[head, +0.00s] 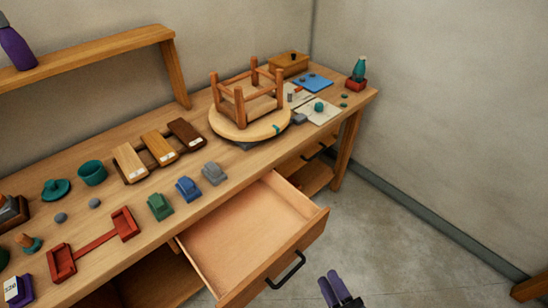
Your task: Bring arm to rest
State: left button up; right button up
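My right gripper (334,285) shows at the bottom of the head view, over the grey floor in front of the open drawer. Its two purple fingers lie side by side with hardly a gap, and nothing shows between them. It is apart from the bench and the drawer. My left gripper is not in view. A small upside-down wooden stool (249,104) rests on the bench, its round seat down on a dark base and its legs up.
The wooden workbench (200,118) has an open, empty drawer (245,232) jutting out. On top are wooden blocks (160,147), small coloured blocks (188,189), a red holder (95,245), a teal cup (92,173) and papers (318,110).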

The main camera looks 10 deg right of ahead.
jog(key=s+d+f+m+g+h, duration=0.15)
jog(key=s+m+g+h, duration=0.25)
jog(key=s+m+g, duration=0.8)
notch_tip(320, 180, up, 38)
jog(key=w+m+g+p, duration=0.1)
jog(key=m+g+p, duration=0.15)
jog(key=p, duration=3.55)
notch_tip(320, 180, down, 58)
jog(key=b, duration=5.7)
jog(key=shift+d+f+n+b, duration=0.2)
jog(key=shift+d+n+b, duration=0.2)
jog(key=shift+d+n, duration=0.05)
jog(key=shift+r+g, duration=0.1)
jog(key=shift+g, duration=0.15)
